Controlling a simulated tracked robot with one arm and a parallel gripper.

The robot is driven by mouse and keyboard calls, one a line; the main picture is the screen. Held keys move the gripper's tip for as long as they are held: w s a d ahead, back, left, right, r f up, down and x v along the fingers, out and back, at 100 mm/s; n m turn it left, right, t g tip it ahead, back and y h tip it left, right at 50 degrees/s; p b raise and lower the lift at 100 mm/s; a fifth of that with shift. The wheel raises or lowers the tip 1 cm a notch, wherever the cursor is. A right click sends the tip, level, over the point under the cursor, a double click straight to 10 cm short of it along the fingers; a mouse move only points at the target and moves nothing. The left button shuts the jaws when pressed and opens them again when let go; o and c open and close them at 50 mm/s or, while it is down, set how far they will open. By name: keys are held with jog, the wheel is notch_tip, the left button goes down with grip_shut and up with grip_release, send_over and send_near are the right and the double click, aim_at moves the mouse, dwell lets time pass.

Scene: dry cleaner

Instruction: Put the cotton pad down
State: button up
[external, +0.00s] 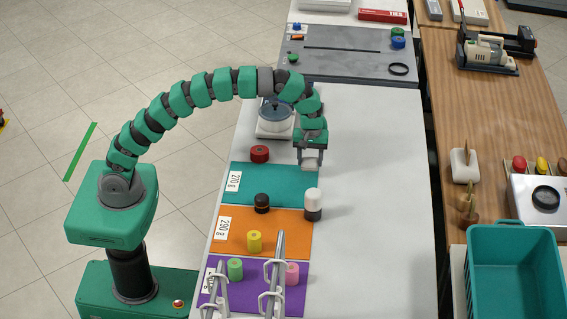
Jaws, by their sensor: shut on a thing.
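My gripper (312,152) points down above the far right part of the teal mat (285,182). It is shut on a small pale object at its fingertips, which I take to be the cotton pad (310,163). The fingers hide part of it, and I cannot tell whether its underside touches the surface. The teal mat carries a label reading 270 g.
A white-and-black cylinder (313,205) stands close in front of my gripper. A red cylinder (259,154) and a black one (262,203) stand to the left. An orange mat (285,226) lies nearer. The white table (375,200) is clear to the right.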

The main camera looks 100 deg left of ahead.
aim_at(317, 167)
jog(key=shift+w+a+f, duration=0.1)
jog(key=shift+w, duration=0.5)
jog(key=shift+w+a+f, duration=0.1)
jog(key=shift+w, duration=0.5)
notch_tip(317, 167, down, 4)
jog(key=shift+r+b, duration=0.25)
jog(key=shift+b, duration=0.55)
jog(key=o, duration=0.9)
notch_tip(317, 167, up, 12)
jog(key=p, duration=0.3)
jog(key=shift+r, duration=0.1)
